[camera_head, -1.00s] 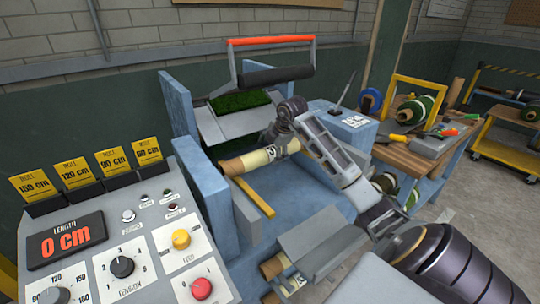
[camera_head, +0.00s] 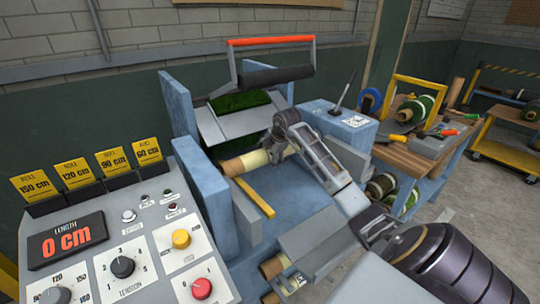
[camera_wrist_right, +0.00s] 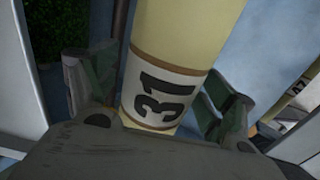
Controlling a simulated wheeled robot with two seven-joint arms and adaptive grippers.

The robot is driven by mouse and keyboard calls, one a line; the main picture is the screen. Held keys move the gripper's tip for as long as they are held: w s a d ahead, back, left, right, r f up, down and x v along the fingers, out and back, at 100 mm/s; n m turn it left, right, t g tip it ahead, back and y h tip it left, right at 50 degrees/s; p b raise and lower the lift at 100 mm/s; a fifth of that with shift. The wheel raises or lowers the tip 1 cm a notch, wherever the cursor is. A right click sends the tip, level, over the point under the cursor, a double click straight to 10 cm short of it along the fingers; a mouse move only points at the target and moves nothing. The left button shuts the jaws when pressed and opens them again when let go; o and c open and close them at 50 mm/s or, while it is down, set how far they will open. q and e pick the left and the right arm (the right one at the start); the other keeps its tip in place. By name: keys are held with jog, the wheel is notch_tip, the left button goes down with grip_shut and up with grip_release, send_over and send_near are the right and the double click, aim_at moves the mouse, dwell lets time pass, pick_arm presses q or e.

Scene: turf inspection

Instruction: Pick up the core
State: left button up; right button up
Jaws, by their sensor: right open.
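The core is a pale yellow tube with brown ends (camera_head: 240,164), lying across the blue machine bed. In the right wrist view the core (camera_wrist_right: 175,45) runs between my two fingers, and its white band reads 31. My right gripper (camera_head: 273,150) is over the right part of the core in the head view and hides that end. Its fingers stand open on either side of the core; a gap shows on the right side, and contact on the left cannot be told. My left gripper is out of view.
The blue machine frame (camera_head: 182,110) and a roller with an orange bar (camera_head: 270,40) stand behind the core. A control panel (camera_head: 140,240) fills the lower left. More tubes (camera_head: 272,268) lie under a grey cover (camera_head: 315,240). A workbench (camera_head: 400,155) stands right.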

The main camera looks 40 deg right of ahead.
jog(key=c, duration=1.3)
jog(key=shift+c, duration=0.7)
jog(key=shift+r, duration=0.1)
